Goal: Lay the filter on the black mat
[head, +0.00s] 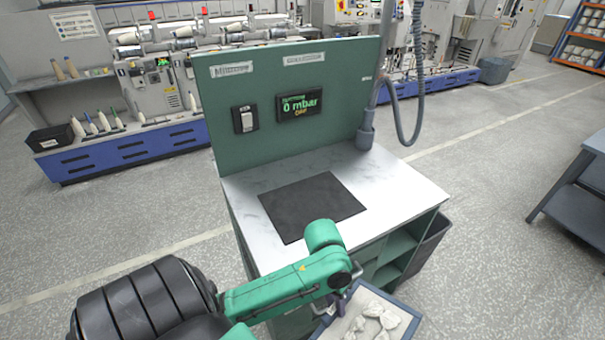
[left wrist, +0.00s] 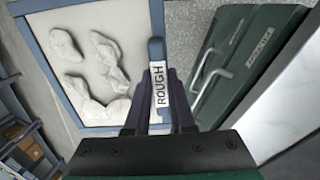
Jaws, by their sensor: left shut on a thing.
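The filter (head: 397,299) is a blue-grey framed panel with a pale face and several whitish clumps of lint on it. It is at the bottom of the head view, in front of the bench and partly cut off. My left gripper (left wrist: 157,100) is shut on the filter's tab, labelled "ROUGH", at the frame's edge. The filter (left wrist: 128,28) fills the upper left of the left wrist view. The black mat (head: 312,206) lies flat and empty on the white bench top, beyond my left gripper (head: 342,298). The fingertips are mostly hidden in the head view. My right gripper is not in view.
The bench top (head: 400,185) is clear around the mat. A green back panel (head: 340,75) with a switch and a "0 mbar" display stands behind. A hose pipe (head: 367,135) rises at the back right. A dark bin (head: 433,240) stands beside the bench.

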